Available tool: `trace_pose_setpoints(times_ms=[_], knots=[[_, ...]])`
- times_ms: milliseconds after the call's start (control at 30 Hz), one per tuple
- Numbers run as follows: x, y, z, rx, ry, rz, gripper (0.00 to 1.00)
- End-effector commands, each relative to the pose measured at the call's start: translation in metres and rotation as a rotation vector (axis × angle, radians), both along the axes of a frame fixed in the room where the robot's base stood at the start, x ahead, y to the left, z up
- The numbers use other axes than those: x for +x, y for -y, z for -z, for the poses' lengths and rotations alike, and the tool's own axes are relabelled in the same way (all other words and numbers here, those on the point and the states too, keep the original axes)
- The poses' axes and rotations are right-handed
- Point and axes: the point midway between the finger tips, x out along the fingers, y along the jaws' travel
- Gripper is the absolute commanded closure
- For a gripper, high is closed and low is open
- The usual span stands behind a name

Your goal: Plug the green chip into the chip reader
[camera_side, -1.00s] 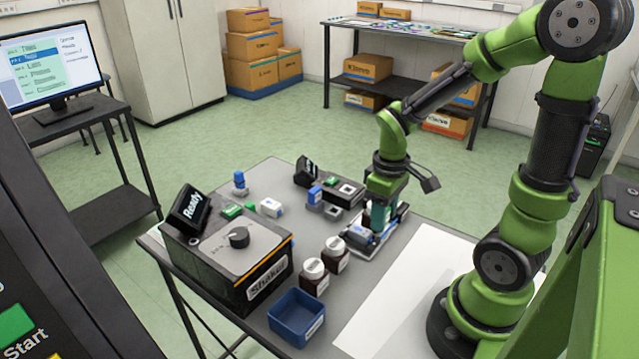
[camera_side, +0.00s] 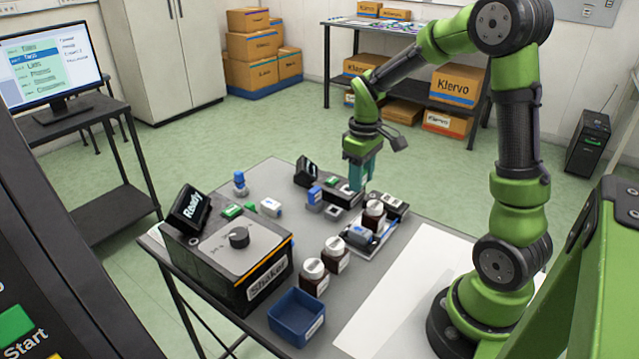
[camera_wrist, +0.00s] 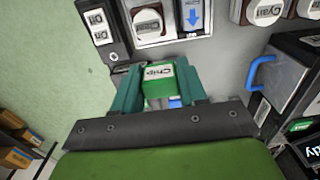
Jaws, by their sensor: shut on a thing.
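The green chip (camera_wrist: 158,76), with a pale label reading "Chip", is between the two teal fingers of my gripper (camera_wrist: 160,88) in the wrist view. My gripper is shut on it. In the side view my gripper (camera_side: 357,188) points down over the right end of a dark device (camera_side: 340,198) with a small tilted screen, which appears to be the chip reader. In that view I cannot make out the held chip. I cannot tell whether it touches the device, and the fingers cover part of the device's right end.
A bottle (camera_side: 374,214) stands on a pale tray device beside a dark strip (camera_side: 396,204). Two capped bottles (camera_side: 325,262), a blue bin (camera_side: 297,318) and the shaker (camera_side: 232,262) are nearer. Small blue-and-white pieces stand around the dark device. The white sheet (camera_side: 400,300) is clear.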

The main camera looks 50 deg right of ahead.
Motion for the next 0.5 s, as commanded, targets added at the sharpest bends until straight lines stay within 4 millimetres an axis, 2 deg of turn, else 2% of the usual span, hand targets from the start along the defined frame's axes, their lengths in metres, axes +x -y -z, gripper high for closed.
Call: trace_pose_setpoints(times_ms=[33, 100, 200, 333, 500], knots=[[0.015, 0.014, 0.002, 0.0, -0.002, 0.004, 0.87], [0.032, 0.029, 0.003, 0.0, -0.002, 0.003, 0.87], [0.05, 0.047, 0.006, 0.001, -0.002, 0.0, 0.87], [0.064, 0.062, 0.008, 0.001, 0.0, -0.002, 0.87], [0.07, 0.068, 0.012, 0.002, 0.0, -0.004, 0.87]])
